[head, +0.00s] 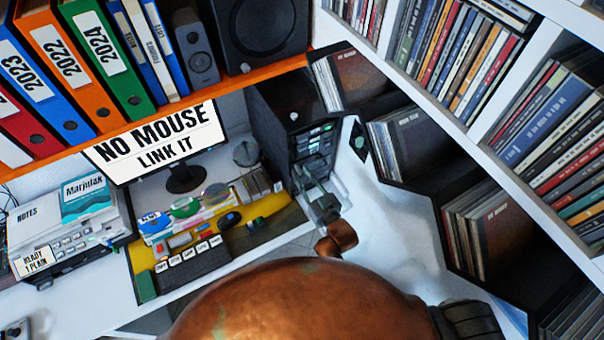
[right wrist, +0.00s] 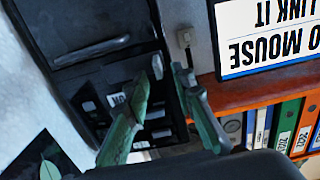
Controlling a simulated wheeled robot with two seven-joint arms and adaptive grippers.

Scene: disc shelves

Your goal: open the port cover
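The black computer tower (head: 285,112) stands on the desk right of the monitor; in the right wrist view its front (right wrist: 85,45) appears upside down. Its front panel (head: 315,142) has lit slots and small labels, one a white label (right wrist: 118,100). I cannot clearly single out the port cover; part of the panel is behind my fingers. My right gripper (head: 316,180) is in front of the panel's lower part. In the right wrist view its greenish fingers (right wrist: 168,67) stand a little apart with nothing seen between them. My left gripper is not in view.
An orange shelf (head: 220,92) with binders and speakers runs above the desk. The monitor (head: 160,140) stands left of the tower. Shelves of discs (head: 410,145) close off the right side.

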